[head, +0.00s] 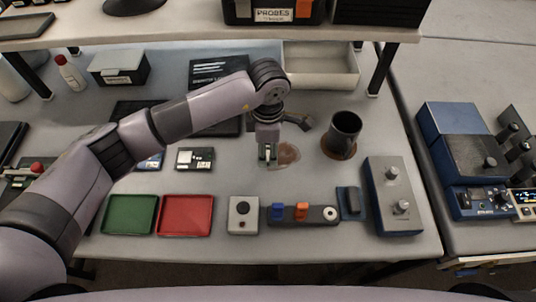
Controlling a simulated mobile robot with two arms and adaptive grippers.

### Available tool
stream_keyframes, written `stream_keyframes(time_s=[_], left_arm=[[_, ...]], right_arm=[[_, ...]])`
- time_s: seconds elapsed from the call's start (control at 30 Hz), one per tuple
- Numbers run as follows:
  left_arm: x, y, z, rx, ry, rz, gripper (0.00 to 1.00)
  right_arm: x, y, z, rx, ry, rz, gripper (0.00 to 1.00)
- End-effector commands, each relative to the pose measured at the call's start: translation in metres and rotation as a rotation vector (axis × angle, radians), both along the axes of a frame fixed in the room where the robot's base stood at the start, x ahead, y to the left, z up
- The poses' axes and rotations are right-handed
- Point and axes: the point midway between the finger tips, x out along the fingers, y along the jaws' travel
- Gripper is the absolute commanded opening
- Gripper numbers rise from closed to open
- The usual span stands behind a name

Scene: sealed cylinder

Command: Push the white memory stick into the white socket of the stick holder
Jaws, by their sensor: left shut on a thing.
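The stick holder (302,222) is a dark bar lying near the front of the table. A blue stick (278,211) and an orange stick (301,211) stand in it. Its white socket (330,214) is at the right end, with no stick in it. My left gripper (267,155) points down behind the holder, up and to the left of the white socket, apart from it. It is shut on a small pale thing, which looks like the white memory stick; the fingers hide most of it. My right gripper is not in view.
A grey box with a knob (243,213) stands left of the holder; a larger blue-grey box (392,196) stands right. Green (129,215) and red (186,215) trays lie further left. A dark cup (343,135) stands behind. Table between gripper and holder is clear.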

Motion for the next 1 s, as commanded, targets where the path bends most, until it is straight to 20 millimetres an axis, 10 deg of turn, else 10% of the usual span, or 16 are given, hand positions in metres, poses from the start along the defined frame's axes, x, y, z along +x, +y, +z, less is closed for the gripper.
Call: stream_keyframes(time_s=[0.5, 1.0], left_arm=[[0.001, -0.001, 0.136, -0.001, -0.005, -0.001, 0.27], [0.000, 0.000, 0.170, 0.000, 0.001, 0.000, 0.27]], right_arm=[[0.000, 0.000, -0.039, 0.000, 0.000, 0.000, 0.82], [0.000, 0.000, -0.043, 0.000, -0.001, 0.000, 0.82]])
